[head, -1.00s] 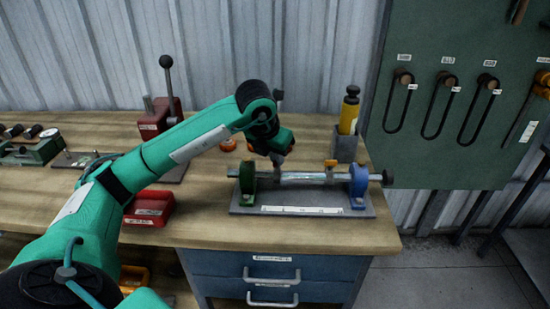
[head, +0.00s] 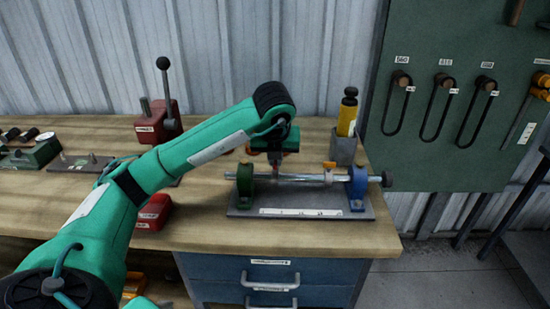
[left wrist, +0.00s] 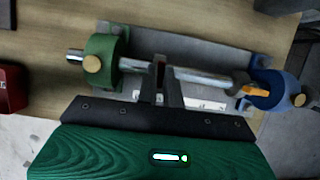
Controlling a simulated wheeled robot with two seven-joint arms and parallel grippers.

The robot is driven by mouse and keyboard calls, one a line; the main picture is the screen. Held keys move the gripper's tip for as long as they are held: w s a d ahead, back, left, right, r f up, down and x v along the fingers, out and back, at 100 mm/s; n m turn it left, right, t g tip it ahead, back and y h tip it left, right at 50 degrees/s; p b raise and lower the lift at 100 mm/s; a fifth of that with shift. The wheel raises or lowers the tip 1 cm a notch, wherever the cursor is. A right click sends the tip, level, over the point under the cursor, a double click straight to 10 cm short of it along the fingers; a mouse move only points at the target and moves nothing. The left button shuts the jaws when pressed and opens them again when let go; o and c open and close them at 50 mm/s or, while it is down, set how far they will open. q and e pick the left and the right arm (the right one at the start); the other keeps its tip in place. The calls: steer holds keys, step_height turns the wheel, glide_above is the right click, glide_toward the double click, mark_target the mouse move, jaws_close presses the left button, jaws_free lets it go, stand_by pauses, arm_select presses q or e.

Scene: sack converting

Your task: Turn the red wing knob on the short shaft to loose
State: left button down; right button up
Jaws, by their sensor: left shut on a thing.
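The short shaft (head: 300,178) is a bright rod lying across a green bracket (head: 245,180) at its left and a blue bracket (head: 357,183) at its right. The red wing knob (head: 274,170) sits on the shaft, just right of the green bracket, mostly hidden by my fingers. My left gripper (head: 275,163) points down from above and is shut on this knob. My right gripper does not show.
An orange wing knob (head: 329,165) sits on a collar near the blue bracket. A yellow-and-black bottle-like tool (head: 348,112) stands in a grey holder behind. A red lever block (head: 157,124) stands at the back left. The bench front is clear.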

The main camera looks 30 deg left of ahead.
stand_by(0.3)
arm_select(q)
steer(key=c, duration=1.5)
jaws_free()
steer(key=shift+c, duration=0.2)
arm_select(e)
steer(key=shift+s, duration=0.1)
